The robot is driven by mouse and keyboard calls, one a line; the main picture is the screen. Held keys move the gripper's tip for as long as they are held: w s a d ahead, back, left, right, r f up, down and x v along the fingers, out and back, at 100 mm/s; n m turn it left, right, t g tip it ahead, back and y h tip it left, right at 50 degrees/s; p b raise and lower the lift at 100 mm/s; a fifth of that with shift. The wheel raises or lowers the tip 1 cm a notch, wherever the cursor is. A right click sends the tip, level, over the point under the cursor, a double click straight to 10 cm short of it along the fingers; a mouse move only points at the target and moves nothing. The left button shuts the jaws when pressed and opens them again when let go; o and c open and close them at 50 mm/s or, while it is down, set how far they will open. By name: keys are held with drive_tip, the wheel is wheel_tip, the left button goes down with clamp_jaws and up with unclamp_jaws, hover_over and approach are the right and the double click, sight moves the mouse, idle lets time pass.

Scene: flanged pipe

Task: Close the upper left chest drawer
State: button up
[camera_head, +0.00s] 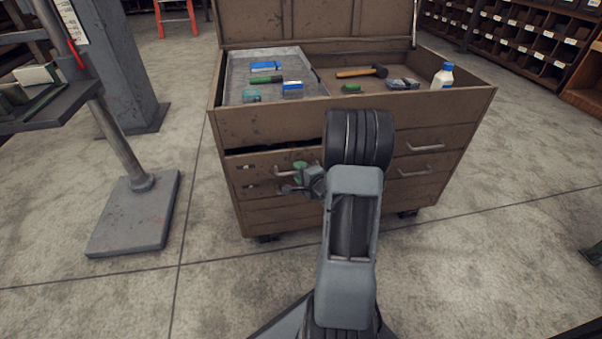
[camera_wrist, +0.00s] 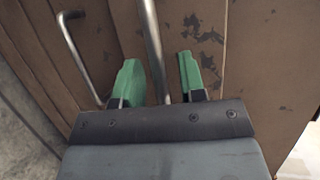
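The brown tool chest (camera_head: 352,122) stands ahead with its lid up. Its upper left drawer (camera_head: 242,170) stands out a little, with a dark gap along its top edge. My gripper (camera_head: 299,174) is at this drawer's front, partly hidden by my wrist and arm. In the wrist view my gripper (camera_wrist: 163,76) has its two green fingers apart, one on each side of a metal bar handle (camera_wrist: 153,38). The bar runs between them, closer to the left finger; contact cannot be told. This appears to be the upper left drawer's handle.
Another handle (camera_wrist: 80,55) lies left in the wrist view. The right drawer handle (camera_head: 425,147) is beyond my arm. A grey stand base (camera_head: 130,215) is at left; floor between is clear.

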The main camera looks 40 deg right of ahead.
clamp_jaws()
idle(0.3)
